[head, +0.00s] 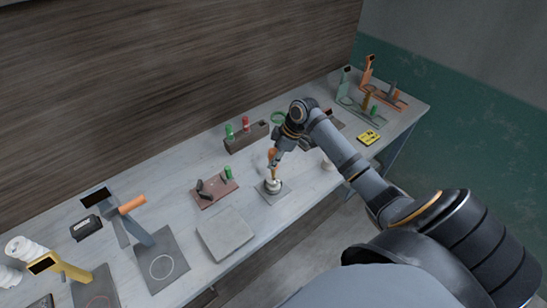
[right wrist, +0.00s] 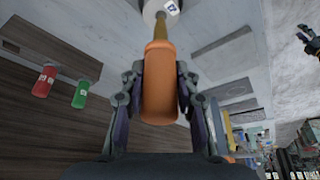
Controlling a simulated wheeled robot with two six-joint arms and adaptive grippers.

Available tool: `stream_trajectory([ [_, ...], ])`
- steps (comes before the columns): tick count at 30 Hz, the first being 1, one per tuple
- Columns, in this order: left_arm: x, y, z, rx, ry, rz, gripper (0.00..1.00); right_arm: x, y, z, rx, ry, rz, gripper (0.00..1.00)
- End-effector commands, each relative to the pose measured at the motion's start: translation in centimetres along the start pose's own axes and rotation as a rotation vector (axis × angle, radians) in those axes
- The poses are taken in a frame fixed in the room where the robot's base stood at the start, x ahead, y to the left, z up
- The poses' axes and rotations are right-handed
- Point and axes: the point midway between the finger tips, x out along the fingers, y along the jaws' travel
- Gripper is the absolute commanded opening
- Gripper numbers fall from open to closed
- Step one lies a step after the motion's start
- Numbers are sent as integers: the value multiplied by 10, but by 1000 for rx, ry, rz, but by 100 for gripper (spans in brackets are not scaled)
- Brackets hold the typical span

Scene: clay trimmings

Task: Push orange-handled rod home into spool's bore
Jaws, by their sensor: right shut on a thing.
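The orange-handled rod shows in the head view as an orange handle (head: 271,154) above the spool. In the right wrist view its orange handle (right wrist: 160,85) leads to a brass-coloured shaft (right wrist: 160,31). The shaft's far end meets the white spool (right wrist: 152,8), which bears a small label; how deep it sits in the bore I cannot tell. In the head view the pale spool (head: 273,186) stands on a dark grey mat (head: 267,197). My right gripper (head: 273,159) is shut on the orange handle, fingers on both sides (right wrist: 160,92).
A block (head: 247,137) with red and green handles stands behind. A reddish tray (head: 207,202) lies left, a grey slab (head: 225,234) front left. A yellow box (head: 368,138) and upright stands are farther right.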

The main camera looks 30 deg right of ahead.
Motion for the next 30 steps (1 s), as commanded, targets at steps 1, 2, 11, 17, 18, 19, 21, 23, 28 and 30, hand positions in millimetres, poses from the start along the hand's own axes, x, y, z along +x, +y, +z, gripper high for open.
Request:
stream_trajectory([
  [1, -2, 0, 0, 0, 0, 0, 40, -1, 0, -1, 0, 1, 0, 0],
  [2, -3, 0, -1, 0, 0, 0, 40, -1, 0, -1, 0, 1, 0, 0],
  [11, -2, 0, -1, 0, 0, 0, 40, 0, 0, 0, 0, 0, 0, 0],
  [17, -3, 0, -1, 0, 0, 0, 40, 0, 0, 0, 0, 0, 0, 0],
  [18, -4, 0, -1, 0, 0, 0, 40, -1, 0, 0, 0, 0, 0, 0],
  [19, -5, 0, -1, 0, 0, 0, 40, -1, 0, -1, 0, 0, -1, 0],
  [21, -7, 0, -1, 0, 0, 0, 40, -1, 0, -1, 0, 0, -1, 0],
  [23, -8, 0, -1, 0, 0, 0, 40, -1, 0, -1, 0, 0, -1, 0],
  [28, -8, 0, -1, 0, 0, 0, 40, 0, 0, 0, -1, 0, -1, 0],
  [30, -8, 0, -1, 0, 0, 0, 40, 0, 0, 0, -1, 0, -1, 0],
])
